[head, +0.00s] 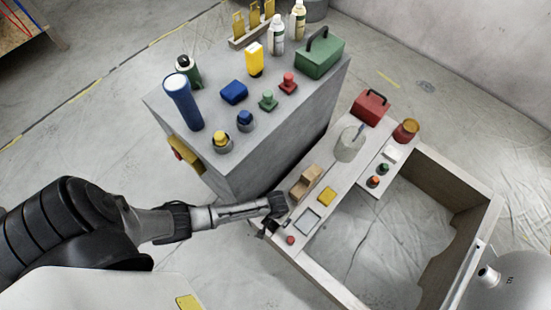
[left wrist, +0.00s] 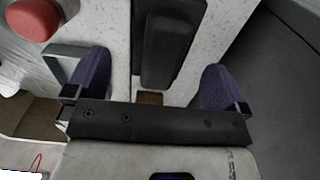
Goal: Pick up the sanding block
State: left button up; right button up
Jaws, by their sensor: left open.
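A dark elongated block (left wrist: 168,45) with a raised strip, seemingly the sanding block, lies on a pale speckled surface in the left wrist view. My left gripper (head: 271,222) is at the near left end of the pale bench top in the head view. In the wrist view its two purple-padded fingers (left wrist: 155,66) are spread open, one on each side of the dark block, with gaps on both sides. In the head view the gripper and the block are hard to tell apart. My right gripper does not show.
A tan wooden piece (head: 305,183), a yellow pad (head: 326,196), a square frame (head: 307,220) and a red knob (head: 290,240) lie near the gripper. A tall grey cabinet (head: 240,179) stands close behind. The bench frame's middle is open to the floor.

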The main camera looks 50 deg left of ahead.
pick_arm(q)
notch_tip(320, 180, down, 4)
jog(key=b, duration=0.2)
jog(key=shift+a+b, duration=0.15)
jog(key=shift+b, duration=0.25)
jog(key=c, duration=1.1)
